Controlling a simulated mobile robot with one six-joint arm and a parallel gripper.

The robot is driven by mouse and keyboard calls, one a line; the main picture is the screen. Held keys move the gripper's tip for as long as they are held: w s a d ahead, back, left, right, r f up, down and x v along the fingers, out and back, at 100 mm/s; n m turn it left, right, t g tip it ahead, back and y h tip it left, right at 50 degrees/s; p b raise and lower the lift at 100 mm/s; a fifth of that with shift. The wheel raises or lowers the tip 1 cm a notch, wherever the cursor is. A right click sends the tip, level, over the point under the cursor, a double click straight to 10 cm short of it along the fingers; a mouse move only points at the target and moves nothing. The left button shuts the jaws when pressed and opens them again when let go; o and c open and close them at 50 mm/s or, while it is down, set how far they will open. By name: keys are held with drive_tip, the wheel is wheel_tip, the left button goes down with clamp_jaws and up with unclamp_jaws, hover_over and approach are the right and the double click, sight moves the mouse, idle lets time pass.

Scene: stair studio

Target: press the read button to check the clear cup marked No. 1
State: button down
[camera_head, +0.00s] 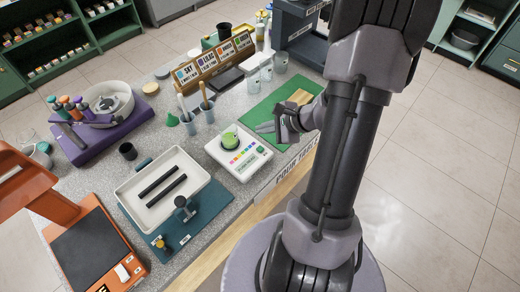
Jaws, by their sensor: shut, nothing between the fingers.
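A white reader device (214,151) with a strip of coloured squares stands near the table's front edge. A cup (229,139) with green contents stands upright on it; no number on it can be read from here. A small green spot (260,149) at the device's right corner looks like a button, but its label is too small to read. My gripper (263,128) is shut and empty, to the right of the cup and a little above and behind that spot, over the edge of the green mat. It appears apart from the device.
A green mat (262,112) with a wooden block (300,97) lies behind my gripper. A white tray (134,200) with two dark bars stands left of the reader. Cups with sticks (207,112) and a labelled rack (212,62) stand behind it.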

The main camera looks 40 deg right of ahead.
drive_tip(key=b, duration=0.4)
hover_over(263, 150)
wheel_tip(263, 150, down, 6)
drive_tip(key=shift+r, duration=0.15)
drive_tip(key=shift+f+b, duration=0.4)
idle(1.2)
drive_tip(key=shift+f+b, duration=0.45)
drive_tip(key=shift+b, duration=0.3)
drive_tip(key=shift+f+b, duration=0.45)
drive_tip(key=shift+b, duration=0.1)
idle(0.4)
drive_tip(key=shift+r, duration=0.15)
drive_tip(key=shift+r+p, duration=0.55)
drive_tip(key=shift+r, duration=0.2)
